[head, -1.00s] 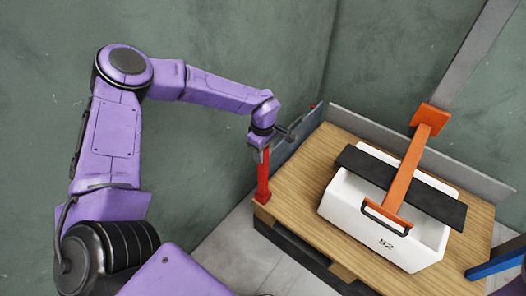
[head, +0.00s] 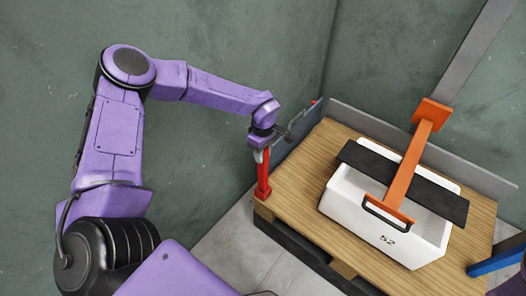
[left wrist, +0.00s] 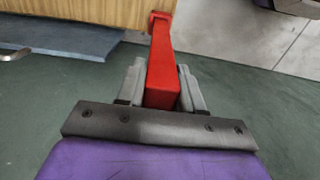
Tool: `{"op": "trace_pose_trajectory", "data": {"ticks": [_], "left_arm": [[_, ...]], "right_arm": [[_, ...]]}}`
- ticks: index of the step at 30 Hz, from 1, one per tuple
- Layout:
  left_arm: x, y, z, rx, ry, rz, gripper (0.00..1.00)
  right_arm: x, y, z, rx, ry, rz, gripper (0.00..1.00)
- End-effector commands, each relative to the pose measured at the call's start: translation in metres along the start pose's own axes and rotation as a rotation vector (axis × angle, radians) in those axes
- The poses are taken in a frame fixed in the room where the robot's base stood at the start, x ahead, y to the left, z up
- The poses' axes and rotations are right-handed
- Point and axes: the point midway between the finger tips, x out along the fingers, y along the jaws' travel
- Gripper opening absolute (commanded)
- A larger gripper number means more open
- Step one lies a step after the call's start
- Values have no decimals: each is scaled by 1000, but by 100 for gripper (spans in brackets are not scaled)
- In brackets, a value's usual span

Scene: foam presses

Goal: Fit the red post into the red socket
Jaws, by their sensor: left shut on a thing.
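The red post (head: 263,173) stands nearly upright at the near left corner of the wooden table. My left gripper (head: 260,154) is shut on its upper part. In the left wrist view the post (left wrist: 161,75) runs between the two grey fingers of my left gripper (left wrist: 162,92) toward the table edge. A wider red piece (left wrist: 160,17), which looks like the red socket, is at its far end against the wood. It also shows at the post's foot in the head view (head: 263,193). I cannot tell how deep the post sits in it. My right gripper is not in view.
The wooden table (head: 300,180) carries a white box (head: 345,212) marked 52, a black board (head: 445,199) and an orange lever arm (head: 408,165) across it. Grey panels (head: 430,150) edge the table's back. A blue bar (head: 497,262) is at the lower right. The tabletop beside the post is clear.

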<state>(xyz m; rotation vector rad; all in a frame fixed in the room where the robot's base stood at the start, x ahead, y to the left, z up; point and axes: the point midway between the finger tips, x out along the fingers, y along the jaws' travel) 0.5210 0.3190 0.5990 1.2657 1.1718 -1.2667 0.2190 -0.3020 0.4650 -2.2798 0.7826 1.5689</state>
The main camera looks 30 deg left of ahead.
Motion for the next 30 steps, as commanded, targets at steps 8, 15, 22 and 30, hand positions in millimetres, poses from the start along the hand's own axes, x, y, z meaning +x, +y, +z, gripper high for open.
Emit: {"op": "trace_pose_trajectory", "data": {"ticks": [8,15,22,30], "left_arm": [[2,0,0,0,0,1,66],[2,0,0,0,0,0,66],[-40,1,0,0,0,6,66],[-94,1,0,0,0,4,66]], "right_arm": [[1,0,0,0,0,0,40],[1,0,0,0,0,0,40],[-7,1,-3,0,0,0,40],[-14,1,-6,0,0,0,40]]}}
